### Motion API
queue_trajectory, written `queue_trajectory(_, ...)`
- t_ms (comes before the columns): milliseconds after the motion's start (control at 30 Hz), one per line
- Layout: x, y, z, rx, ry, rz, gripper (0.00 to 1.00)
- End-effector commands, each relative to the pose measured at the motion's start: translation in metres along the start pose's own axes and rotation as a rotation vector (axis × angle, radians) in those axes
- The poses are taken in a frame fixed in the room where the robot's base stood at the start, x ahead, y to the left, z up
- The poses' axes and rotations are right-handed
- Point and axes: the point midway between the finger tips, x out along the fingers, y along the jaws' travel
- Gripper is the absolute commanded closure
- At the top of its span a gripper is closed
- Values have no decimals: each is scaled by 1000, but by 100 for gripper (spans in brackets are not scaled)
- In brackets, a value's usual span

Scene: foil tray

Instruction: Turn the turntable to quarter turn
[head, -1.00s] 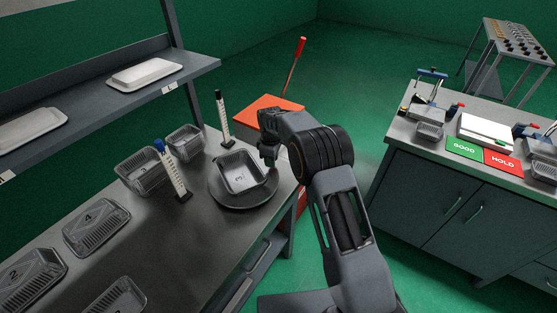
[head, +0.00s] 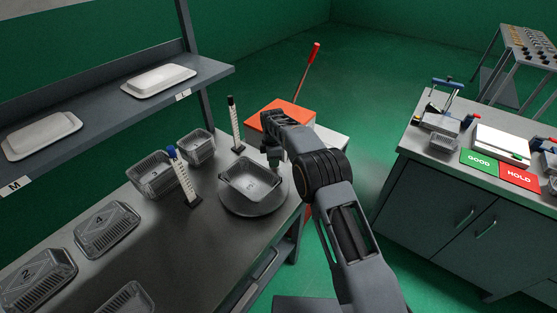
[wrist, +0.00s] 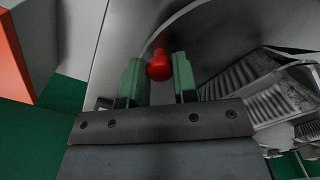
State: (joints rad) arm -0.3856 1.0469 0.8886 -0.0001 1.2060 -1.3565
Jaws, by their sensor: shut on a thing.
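The turntable (head: 245,211) is a round grey disc near the right end of the steel bench. A foil tray (head: 253,180) with a number in its base sits on it, turned askew to the bench edge. My gripper (head: 273,161) reaches down at the far right rim of the turntable. In the wrist view, a red knob (wrist: 159,66) sits between the green fingers of my gripper (wrist: 158,74), which is shut on it. The turntable (wrist: 218,40) and a ribbed tray (wrist: 250,85) show to the right there. The knob is hidden in the head view.
An upright scale post (head: 235,125) stands behind the turntable and a blue-topped one (head: 184,178) to its left. Several foil trays lie further left. An orange-topped box (head: 280,116) stands beyond the bench. A second bench (head: 440,165) is at right.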

Motion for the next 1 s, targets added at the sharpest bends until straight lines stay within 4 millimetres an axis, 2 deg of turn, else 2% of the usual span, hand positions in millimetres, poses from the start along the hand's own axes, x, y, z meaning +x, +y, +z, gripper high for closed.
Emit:
queue_trajectory(300, 0, 3, -7, -53, 1, 1, 100)
queue_trajectory(800, 0, 4, -8, -61, 1, 0, 100)
queue_trajectory(833, 0, 4, -8, -61, 1, 0, 72)
queue_trajectory(1000, 0, 4, -8, -61, 1, 0, 56)
